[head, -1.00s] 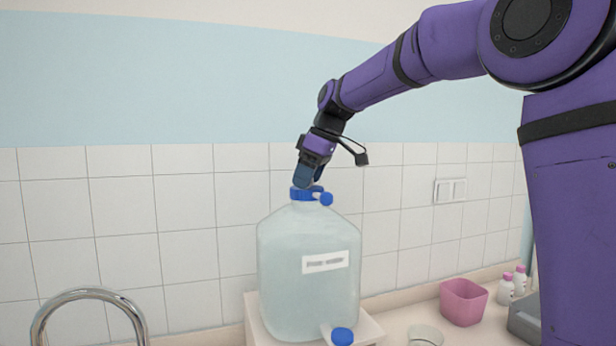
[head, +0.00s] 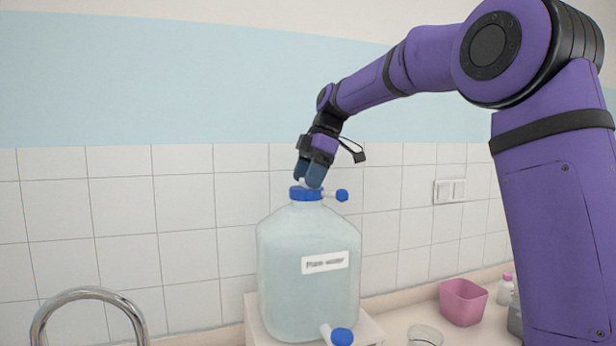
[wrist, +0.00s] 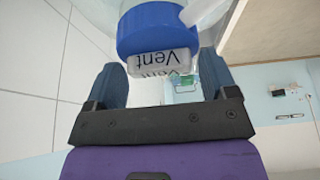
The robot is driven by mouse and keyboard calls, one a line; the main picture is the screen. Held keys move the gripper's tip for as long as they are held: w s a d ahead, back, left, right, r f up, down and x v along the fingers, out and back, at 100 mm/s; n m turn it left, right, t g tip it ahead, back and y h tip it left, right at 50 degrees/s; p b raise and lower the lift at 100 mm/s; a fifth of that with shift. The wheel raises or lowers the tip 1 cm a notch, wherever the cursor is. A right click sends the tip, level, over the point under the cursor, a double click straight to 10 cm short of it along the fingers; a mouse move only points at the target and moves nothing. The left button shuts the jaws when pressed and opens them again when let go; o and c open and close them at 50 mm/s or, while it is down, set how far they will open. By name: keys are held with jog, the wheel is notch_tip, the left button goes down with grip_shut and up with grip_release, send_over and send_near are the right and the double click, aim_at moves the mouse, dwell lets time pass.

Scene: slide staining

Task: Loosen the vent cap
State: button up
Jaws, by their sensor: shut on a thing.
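The vent cap (head: 306,194) is blue and sits on top of a large clear carboy (head: 300,265) with a white label. A white stem with a small blue knob sticks out from the cap to the right. In the wrist view the cap (wrist: 155,27) carries a white block marked "Vent". My gripper (head: 308,181) comes down from above, its two blue fingers closed on the white block on top of the cap. In the wrist view the fingers of my gripper (wrist: 162,68) stand on either side of that block. The exact contact faces are hidden.
The carboy stands on a pale raised stand (head: 365,333). A spigot with a blue knob (head: 342,336) sticks out low at its front. A glass beaker (head: 425,335), a pink bin (head: 463,302) and a bottle (head: 505,290) are to the right. A chrome faucet (head: 90,294) is at left.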

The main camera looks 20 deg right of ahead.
jog(key=shift+f, duration=0.1)
dwell(0.3)
jog(key=o, duration=1)
jog(key=v, duration=1)
jog(key=shift+d+r, duration=0.25)
jog(key=shift+r, duration=0.1)
